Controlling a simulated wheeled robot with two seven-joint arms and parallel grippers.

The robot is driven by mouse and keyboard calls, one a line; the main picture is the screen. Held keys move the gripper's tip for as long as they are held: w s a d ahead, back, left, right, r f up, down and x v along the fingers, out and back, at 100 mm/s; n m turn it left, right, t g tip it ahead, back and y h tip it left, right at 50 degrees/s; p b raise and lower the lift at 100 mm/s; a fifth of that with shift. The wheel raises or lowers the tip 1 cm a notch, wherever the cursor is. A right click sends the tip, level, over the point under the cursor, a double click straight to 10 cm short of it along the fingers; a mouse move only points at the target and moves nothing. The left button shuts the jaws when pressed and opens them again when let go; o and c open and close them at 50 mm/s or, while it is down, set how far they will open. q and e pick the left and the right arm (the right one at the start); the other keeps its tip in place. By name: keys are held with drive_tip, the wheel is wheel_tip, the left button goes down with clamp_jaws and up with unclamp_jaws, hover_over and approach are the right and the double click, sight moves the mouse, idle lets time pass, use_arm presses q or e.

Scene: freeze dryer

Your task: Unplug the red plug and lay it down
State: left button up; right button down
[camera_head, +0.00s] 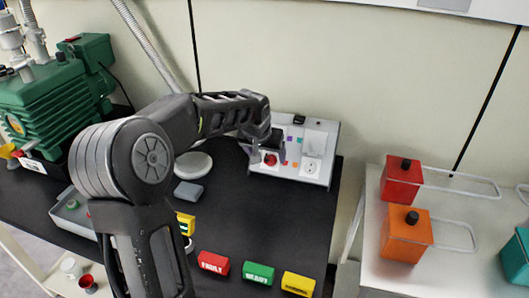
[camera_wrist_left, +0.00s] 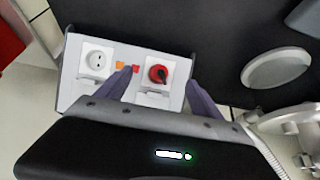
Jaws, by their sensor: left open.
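The red plug (camera_head: 270,159) sits in the left socket of the white outlet panel (camera_head: 318,178). In the left wrist view the red plug (camera_wrist_left: 158,74) shows as a round red body with a dark grip in the socket. My left gripper (camera_head: 264,148) is open over the panel. In the left wrist view its two fingers (camera_wrist_left: 159,77) stand either side of the plug, with gaps visible; I cannot tell how far above it they are. The second socket (camera_wrist_left: 96,59) is empty. My right gripper is not in view.
The black tabletop (camera_head: 235,225) holds a grey block (camera_head: 188,193), a white round lid (camera_head: 193,165) and red, green and yellow labelled blocks (camera_head: 258,272) near the front. A green pump (camera_head: 55,95) stands left. Red and orange boxes (camera_head: 405,235) stand on the right table.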

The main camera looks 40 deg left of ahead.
sight(268, 159)
use_arm(q)
drive_tip(key=shift+b+x, duration=1.05)
drive_tip(key=shift+x, duration=1.55)
drive_tip(key=shift+c, duration=0.5)
clamp_jaws()
drive_tip(key=shift+s+r, duration=0.15)
drive_tip(key=shift+r, duration=0.05)
drive_tip(key=shift+s+d+r, duration=0.3)
drive_tip(key=shift+s+r, duration=0.4)
drive_tip(key=shift+s, duration=0.15)
drive_tip(key=shift+s+d+r, duration=0.3)
drive_tip(key=shift+s+r, duration=0.4)
drive_tip(key=shift+s, duration=0.2)
